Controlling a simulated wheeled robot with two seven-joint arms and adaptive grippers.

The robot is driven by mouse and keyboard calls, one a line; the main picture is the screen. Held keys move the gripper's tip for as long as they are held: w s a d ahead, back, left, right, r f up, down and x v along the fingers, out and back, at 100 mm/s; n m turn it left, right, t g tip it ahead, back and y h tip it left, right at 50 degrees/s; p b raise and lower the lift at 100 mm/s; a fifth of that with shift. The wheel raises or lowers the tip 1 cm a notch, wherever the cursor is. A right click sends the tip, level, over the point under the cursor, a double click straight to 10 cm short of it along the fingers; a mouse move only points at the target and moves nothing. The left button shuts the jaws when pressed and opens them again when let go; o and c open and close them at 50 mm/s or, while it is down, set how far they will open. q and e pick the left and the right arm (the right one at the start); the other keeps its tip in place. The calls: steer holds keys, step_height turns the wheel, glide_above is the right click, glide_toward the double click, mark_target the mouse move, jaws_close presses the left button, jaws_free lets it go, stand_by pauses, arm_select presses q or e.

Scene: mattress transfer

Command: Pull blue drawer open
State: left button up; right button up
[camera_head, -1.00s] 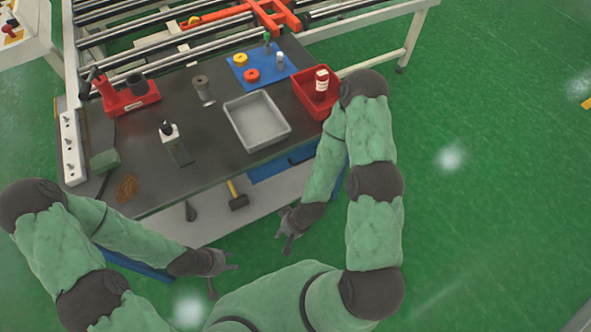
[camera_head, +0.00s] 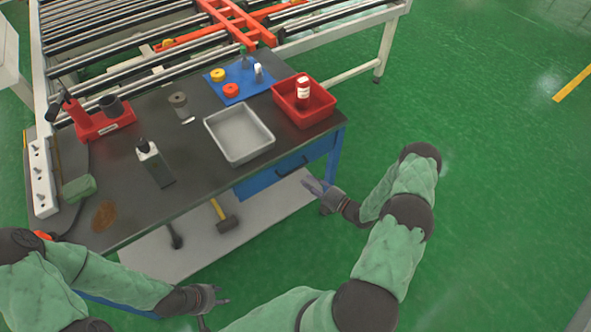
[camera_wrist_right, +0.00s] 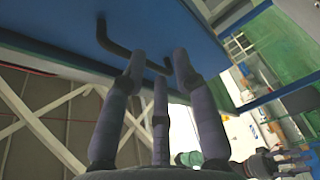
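The blue drawer (camera_head: 258,184) sits under the right front of the dark-topped table and looks closed. Its black handle (camera_head: 291,167) is a bent bar on the drawer front. My right gripper (camera_head: 318,186) is just right of the handle in the head view. In the right wrist view, its three fingers (camera_wrist_right: 158,65) are spread below the blue drawer front (camera_wrist_right: 170,25), close to the black handle (camera_wrist_right: 117,48). No grip on the handle shows; whether a fingertip touches it is unclear. My left gripper (camera_head: 220,300) is open and empty, low in front of the table.
A hammer (camera_head: 226,222) lies on the lower shelf. The green floor to the right is clear.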

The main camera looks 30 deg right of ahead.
mark_target(296, 169)
steer(key=s+d+r+n+t+y, duration=0.1)
steer(key=s+d+r+n+y, duration=0.1)
steer(key=s+n, duration=0.15)
steer(key=shift+n, duration=0.45)
steer(key=b+x, duration=0.2)
steer(key=x, duration=0.8)
steer(key=shift+w, duration=0.4)
jaws_close()
